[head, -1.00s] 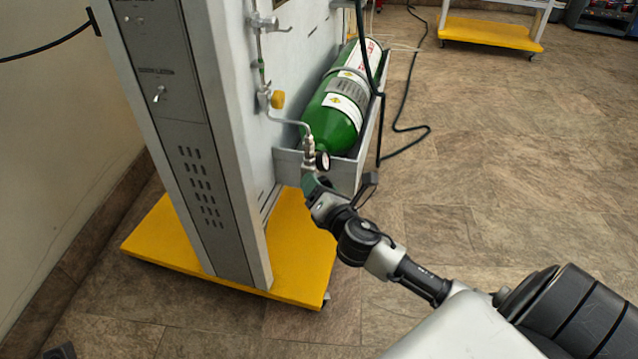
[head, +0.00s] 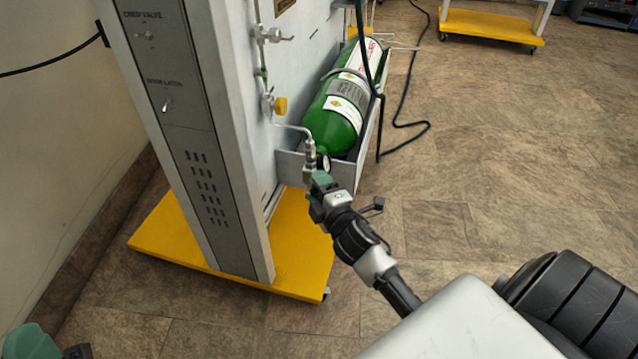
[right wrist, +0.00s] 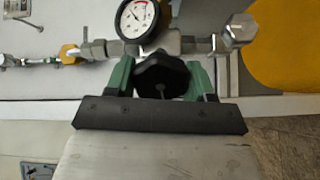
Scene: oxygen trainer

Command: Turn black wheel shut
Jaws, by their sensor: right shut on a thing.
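The black wheel (right wrist: 161,76) is a lobed knob on the silver valve below a pressure gauge, seen in the right wrist view. My right gripper (right wrist: 160,80) has its green fingers on either side of the wheel and is shut on it. In the head view my right gripper (head: 318,182) is at the valve in front of the green cylinder (head: 333,122), and the wheel is hidden there. My left gripper (head: 36,342) shows only as a green and dark piece at the bottom left corner; its jaws cannot be made out.
The gauge (right wrist: 137,18) sits just above the wheel, with silver fittings at both sides. A grey panel cabinet (head: 190,150) on a yellow base (head: 300,262) stands left of my right arm. A dark hose hangs by the cylinder tray (head: 345,178).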

